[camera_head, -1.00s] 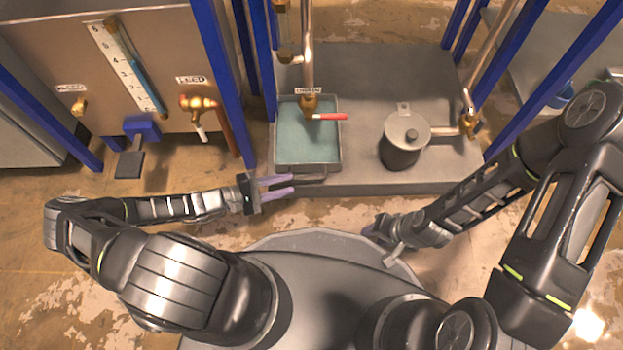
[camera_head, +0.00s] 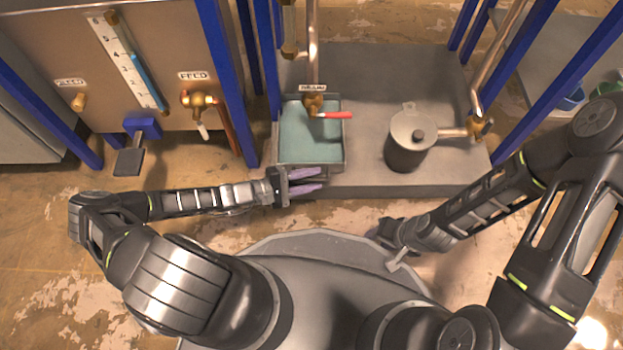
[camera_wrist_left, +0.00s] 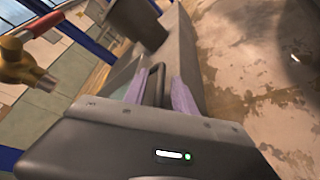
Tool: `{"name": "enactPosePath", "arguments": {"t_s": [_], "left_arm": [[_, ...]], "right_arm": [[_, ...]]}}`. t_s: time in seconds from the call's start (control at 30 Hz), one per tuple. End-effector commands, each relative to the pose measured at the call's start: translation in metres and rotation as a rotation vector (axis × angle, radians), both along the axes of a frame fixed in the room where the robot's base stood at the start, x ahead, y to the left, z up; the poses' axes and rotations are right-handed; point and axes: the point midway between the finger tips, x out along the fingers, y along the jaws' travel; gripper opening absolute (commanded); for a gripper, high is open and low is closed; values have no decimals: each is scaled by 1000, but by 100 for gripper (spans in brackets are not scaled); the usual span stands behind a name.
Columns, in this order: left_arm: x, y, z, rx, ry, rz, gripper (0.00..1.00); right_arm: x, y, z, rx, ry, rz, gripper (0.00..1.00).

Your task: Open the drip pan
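The drip pan (camera_head: 344,150) is a square grey tray with a teal inside, set in the grey platform below a tap with a red lever (camera_head: 337,115). A dark bar handle (camera_wrist_left: 154,86) on the pan shows in the left wrist view. My left gripper (camera_head: 321,179) is at the pan's front edge, its two purple fingers apart. In the left wrist view the handle stands between the fingers (camera_wrist_left: 158,92), with gaps visible on both sides. In the head view the fingers hide most of the handle. My right gripper (camera_head: 384,236) hangs low in front of the platform; its fingers are unclear.
A grey lidded pot (camera_head: 408,140) stands on the platform (camera_head: 385,75) right of the pan. A steel tank (camera_head: 60,40) with a brass tap (camera_head: 198,100) is on the left. Blue posts (camera_head: 228,85) flank the platform. The floor in front is clear.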

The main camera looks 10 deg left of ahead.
Motion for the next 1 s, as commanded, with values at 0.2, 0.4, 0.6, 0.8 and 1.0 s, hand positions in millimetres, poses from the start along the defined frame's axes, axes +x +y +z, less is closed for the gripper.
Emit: {"name": "enactPosePath", "arguments": {"t_s": [0.2, 0.4, 0.6, 0.8, 1.0], "left_arm": [[0, 0, 0, 0, 0, 0, 26], [0, 0, 0, 0, 0, 0, 10], [0, 1, 0, 0, 0, 0, 0], [0, 1, 0, 0, 0, 0, 0], [0, 1, 0, 0, 0, 0, 0]], "right_arm": [[0, 0, 0, 0, 0, 0, 36], [0, 0, 0, 0, 0, 0, 36], [0, 0, 0, 0, 0, 0, 36], [0, 0, 0, 0, 0, 0, 36], [0, 0, 0, 0, 0, 0, 36]]}}
